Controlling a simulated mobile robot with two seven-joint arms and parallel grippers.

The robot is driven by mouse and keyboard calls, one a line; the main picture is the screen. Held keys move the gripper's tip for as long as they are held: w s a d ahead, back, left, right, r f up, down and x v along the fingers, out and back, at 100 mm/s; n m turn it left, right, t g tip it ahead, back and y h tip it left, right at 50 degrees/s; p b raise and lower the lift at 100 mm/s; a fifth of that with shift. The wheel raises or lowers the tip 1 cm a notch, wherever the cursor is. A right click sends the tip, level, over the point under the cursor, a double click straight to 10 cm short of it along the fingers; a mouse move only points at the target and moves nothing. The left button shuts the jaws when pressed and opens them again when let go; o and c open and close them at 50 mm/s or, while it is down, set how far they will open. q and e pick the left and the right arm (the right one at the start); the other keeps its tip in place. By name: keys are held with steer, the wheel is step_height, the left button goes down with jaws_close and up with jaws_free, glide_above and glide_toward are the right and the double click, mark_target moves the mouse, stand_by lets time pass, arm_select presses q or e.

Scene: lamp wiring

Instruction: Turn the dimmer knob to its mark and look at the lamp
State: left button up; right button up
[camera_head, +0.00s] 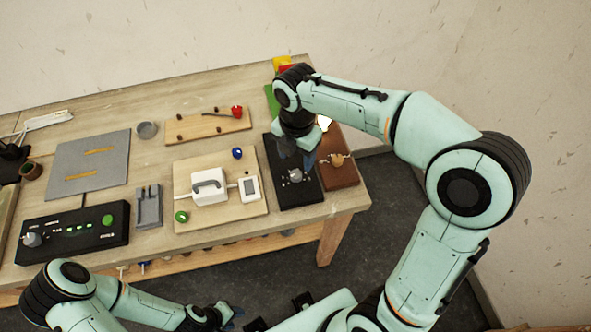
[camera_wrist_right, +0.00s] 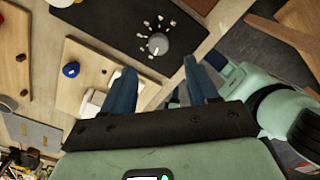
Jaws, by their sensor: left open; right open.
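A grey dimmer knob (camera_head: 295,175) sits on a black panel (camera_head: 298,195) at the right of the bench. In the right wrist view the knob (camera_wrist_right: 158,44) has a ring of small pale marks around part of it and a light pointer line. My right gripper (camera_head: 309,157) is open above the panel; in the wrist view its two blue fingers (camera_wrist_right: 160,66) are apart, with the knob beyond their tips. A bright white shape (camera_head: 324,122) behind my right arm may be the lamp; it is mostly hidden. My left gripper (camera_head: 222,312) is open, low in front of the bench.
A brown board (camera_head: 338,175) with a brass-coloured part lies right of the panel. A pale board (camera_head: 235,215) with a white box lies left of it. The floor lies past the bench's right edge.

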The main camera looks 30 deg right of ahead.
mark_target(296, 174)
steer(key=f, duration=0.8)
steer(key=shift+w+b, duration=0.2)
steer(key=shift+b, duration=0.2)
steer(key=c, duration=1)
